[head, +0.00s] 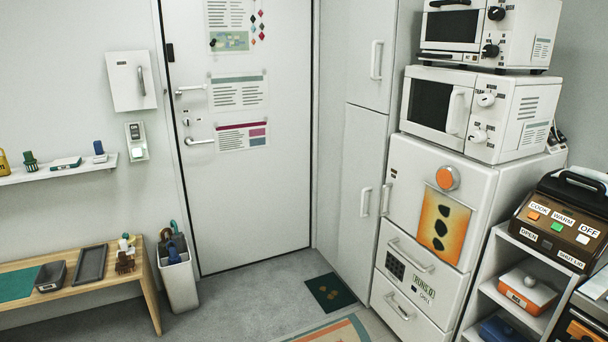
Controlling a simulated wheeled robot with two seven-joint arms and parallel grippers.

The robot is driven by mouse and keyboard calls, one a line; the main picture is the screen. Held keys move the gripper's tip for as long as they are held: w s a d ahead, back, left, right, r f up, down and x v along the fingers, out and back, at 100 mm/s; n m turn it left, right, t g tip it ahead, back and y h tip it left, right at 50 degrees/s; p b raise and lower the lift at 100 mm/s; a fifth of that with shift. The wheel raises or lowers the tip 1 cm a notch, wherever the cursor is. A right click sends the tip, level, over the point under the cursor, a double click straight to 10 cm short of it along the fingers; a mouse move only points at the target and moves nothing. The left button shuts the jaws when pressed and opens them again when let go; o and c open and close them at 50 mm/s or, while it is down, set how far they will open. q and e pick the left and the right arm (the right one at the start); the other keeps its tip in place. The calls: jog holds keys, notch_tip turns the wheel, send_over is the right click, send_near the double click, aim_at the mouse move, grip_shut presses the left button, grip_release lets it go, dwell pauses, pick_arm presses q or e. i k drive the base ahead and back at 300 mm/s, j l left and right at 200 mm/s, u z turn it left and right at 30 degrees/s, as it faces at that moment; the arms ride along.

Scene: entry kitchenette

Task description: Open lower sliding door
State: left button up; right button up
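A tall white cabinet stands in the corner right of the entry door. Its lower door (359,165) is a tall white panel with a white vertical handle (366,202). It looks shut, and I cannot tell from here whether it slides. The upper door (357,40) above it has its own vertical handle (376,60) and also looks shut. A second vertical handle (386,198) sits just right of the lower door's handle, on the edge of the white unit beside it. Neither of my grippers is in view.
A white unit with drawers (415,262) and stacked microwaves (436,110) stands right of the cabinet. A dark mat (331,293) and a patterned rug (335,330) lie on the floor before it. A bench (147,290) and bin (179,283) stand left. Grey floor between is clear.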

aim_at(366, 130)
jog(key=i+z, duration=0.1)
jog(key=i, duration=0.4)
jog(key=i+j+z, duration=0.1)
jog(key=i, duration=0.35)
jog(key=i+j+z, duration=0.15)
jog(key=i, duration=0.35)
jog(key=i+j+z, duration=0.25)
jog(key=i+z, duration=0.15)
jog(key=i+j+z, duration=0.4)
jog(key=i, duration=0.15)
jog(key=i+j+z, duration=0.4)
jog(key=j, duration=0.1)
